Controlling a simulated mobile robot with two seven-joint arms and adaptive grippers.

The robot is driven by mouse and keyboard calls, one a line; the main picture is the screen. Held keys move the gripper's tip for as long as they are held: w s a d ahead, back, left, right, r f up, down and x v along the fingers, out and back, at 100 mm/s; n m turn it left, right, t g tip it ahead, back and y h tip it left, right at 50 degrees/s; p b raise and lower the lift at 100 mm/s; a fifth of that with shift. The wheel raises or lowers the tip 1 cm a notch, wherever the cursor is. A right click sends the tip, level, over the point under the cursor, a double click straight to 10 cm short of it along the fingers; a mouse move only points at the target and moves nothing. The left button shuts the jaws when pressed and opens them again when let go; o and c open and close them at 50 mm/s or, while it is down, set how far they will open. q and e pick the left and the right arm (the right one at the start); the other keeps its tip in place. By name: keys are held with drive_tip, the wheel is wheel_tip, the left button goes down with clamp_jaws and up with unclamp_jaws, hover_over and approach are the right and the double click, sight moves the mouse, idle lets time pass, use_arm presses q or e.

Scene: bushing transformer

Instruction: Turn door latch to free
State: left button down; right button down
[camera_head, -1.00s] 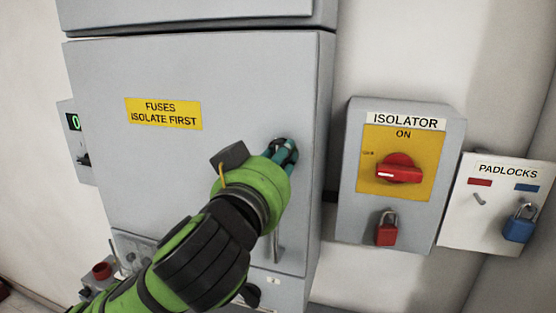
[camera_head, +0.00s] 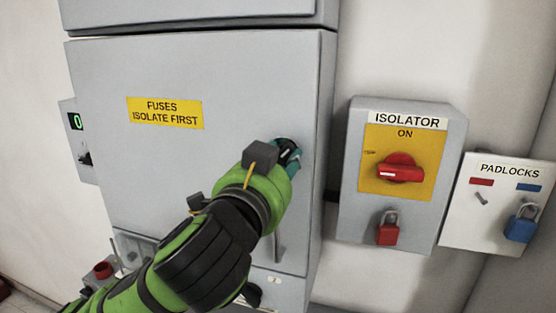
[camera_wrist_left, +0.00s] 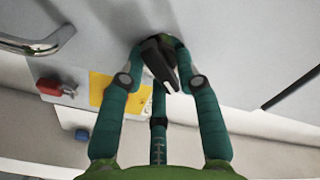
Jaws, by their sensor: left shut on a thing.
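The grey cabinet door (camera_head: 225,75) is closed and carries a yellow "FUSES ISOLATE FIRST" label (camera_head: 165,113). The black door latch (camera_wrist_left: 160,62) shows in the left wrist view between the teal fingers. My left gripper (camera_head: 287,156) is at the right side of the door in the head view. In the left wrist view my left gripper (camera_wrist_left: 160,70) is shut on the latch, with a finger on each side. In the head view the gripper hides most of the latch. My right gripper is not in view.
A metal door handle (camera_head: 277,236) is just below the gripper; it also shows in the wrist view (camera_wrist_left: 35,45). Right of the cabinet are the isolator box (camera_head: 352,225) with its red switch (camera_head: 400,168), a red padlock (camera_head: 387,232) and a padlocks board (camera_head: 470,235) with a blue padlock (camera_head: 521,229).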

use_arm(q)
drive_tip(key=m, duration=0.5)
drive_tip(key=shift+f+m, duration=0.45)
drive_tip(key=shift+m, duration=1.95)
drive_tip(key=shift+a, duration=0.1)
drive_tip(key=c, duration=1.1)
unclamp_jaws()
drive_tip(key=shift+o, duration=0.2)
drive_tip(key=shift+w, duration=0.1)
